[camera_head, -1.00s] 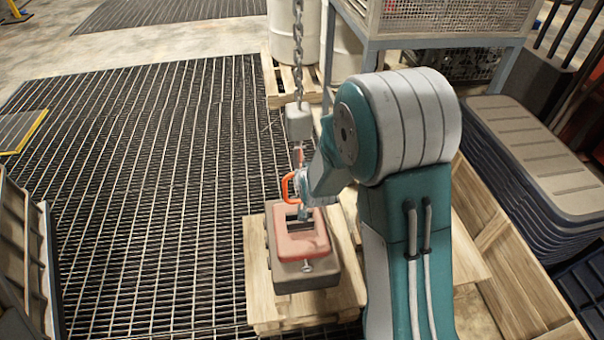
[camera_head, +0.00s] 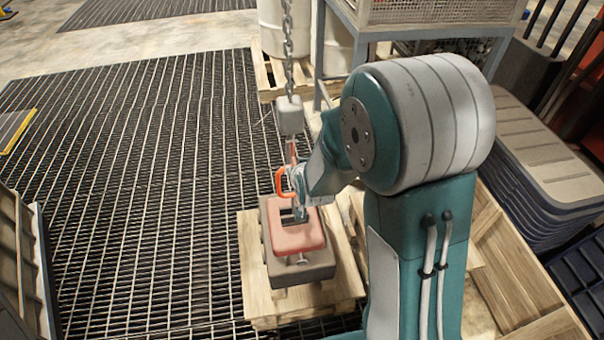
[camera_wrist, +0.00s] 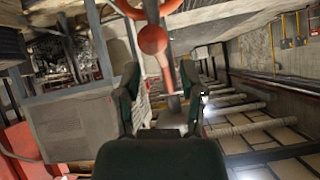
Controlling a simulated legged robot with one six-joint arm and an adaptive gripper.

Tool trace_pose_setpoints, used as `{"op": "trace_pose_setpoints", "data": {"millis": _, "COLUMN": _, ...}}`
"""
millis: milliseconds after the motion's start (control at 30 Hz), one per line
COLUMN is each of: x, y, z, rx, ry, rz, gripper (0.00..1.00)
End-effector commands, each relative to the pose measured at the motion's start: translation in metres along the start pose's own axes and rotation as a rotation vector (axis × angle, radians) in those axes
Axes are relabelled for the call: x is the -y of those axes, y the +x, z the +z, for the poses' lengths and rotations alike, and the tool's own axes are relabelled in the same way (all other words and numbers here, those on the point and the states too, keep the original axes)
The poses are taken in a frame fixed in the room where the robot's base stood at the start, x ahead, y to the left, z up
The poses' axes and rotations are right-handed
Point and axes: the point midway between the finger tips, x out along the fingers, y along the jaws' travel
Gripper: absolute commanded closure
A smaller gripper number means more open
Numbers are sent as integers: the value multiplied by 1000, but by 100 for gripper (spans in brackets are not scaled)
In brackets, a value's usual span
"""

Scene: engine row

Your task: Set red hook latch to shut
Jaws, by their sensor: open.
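An orange-red hook (camera_head: 281,182) hangs below a grey block (camera_head: 290,116) on a chain (camera_head: 287,50). My gripper (camera_head: 300,196) is right beside it, partly hidden by my own wrist. In the wrist view my gripper (camera_wrist: 160,84) is open, with its two dark green fingers apart. A red rounded part with a curved bar (camera_wrist: 153,40) shows just beyond and between the fingertips. I cannot tell whether a finger touches it, or which part of it is the latch. The latch's position is not clear.
A red block with a slot (camera_head: 300,240) sits on a grey base (camera_head: 315,272) on a wooden pallet (camera_head: 262,308), under the hook. Stacked dark crates (camera_head: 545,170) stand at the right. Open grating (camera_head: 140,190) lies to the left.

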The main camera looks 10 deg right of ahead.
Motion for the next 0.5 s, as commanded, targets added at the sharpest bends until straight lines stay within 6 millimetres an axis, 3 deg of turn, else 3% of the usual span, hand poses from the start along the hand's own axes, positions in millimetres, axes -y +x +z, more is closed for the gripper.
{"op": "trace_pose_setpoints", "data": {"millis": 300, "x": 1, "y": -50, "z": 0, "rx": -1, "ry": 1, "rz": -1, "gripper": 49}}
{"op": "trace_pose_setpoints", "data": {"millis": 500, "x": 1, "y": -69, "z": 0, "rx": 0, "ry": 0, "rz": 0, "gripper": 49}}
